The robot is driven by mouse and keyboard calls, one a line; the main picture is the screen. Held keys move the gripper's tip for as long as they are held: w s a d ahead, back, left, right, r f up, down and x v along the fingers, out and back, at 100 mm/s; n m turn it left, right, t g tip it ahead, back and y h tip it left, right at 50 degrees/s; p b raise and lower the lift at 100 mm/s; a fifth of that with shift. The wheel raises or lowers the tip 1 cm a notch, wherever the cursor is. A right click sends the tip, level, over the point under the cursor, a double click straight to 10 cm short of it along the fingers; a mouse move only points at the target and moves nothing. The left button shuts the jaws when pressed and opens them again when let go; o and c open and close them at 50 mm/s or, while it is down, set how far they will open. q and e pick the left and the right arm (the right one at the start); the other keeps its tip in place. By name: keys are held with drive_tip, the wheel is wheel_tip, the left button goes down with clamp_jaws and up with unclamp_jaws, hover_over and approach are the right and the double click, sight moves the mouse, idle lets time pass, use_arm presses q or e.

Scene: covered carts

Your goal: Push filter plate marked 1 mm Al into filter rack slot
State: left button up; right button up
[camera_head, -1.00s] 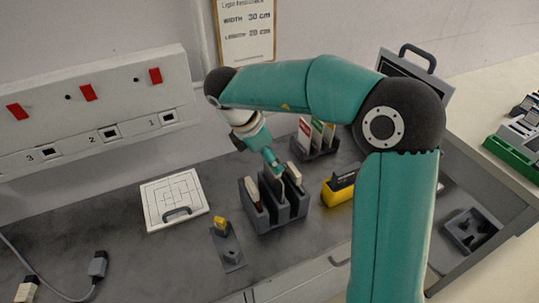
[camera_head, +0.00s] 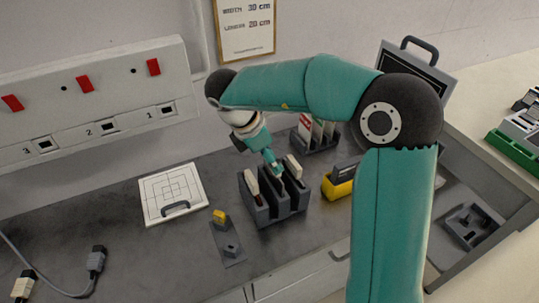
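My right arm comes in from the lower right, and its gripper (camera_head: 274,168) points down at the dark grey slotted rack (camera_head: 262,214) on the bench. Pale plates stand in this rack, one at the left (camera_head: 251,181) and one at the right (camera_head: 294,166). The fingertips are close to the rack's middle; I cannot tell whether they touch or hold a plate. A second holder (camera_head: 322,146) behind it carries upright plates, one with a red label (camera_head: 305,127). No 1 mm Al marking is readable. My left gripper is not in view.
A yellow-and-black block (camera_head: 338,188) stands right of the rack. A small grey stand with a yellow piece (camera_head: 219,216) and a white grid plate (camera_head: 173,194) are left. A cable with plugs (camera_head: 96,259) lies front left. A switch panel (camera_head: 90,95) is behind.

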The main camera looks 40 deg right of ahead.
drive_tip(key=shift+f+b, duration=1)
drive_tip(key=shift+f, duration=0.8)
drive_tip(key=o, duration=1.3)
drive_tip(key=v, duration=1.2)
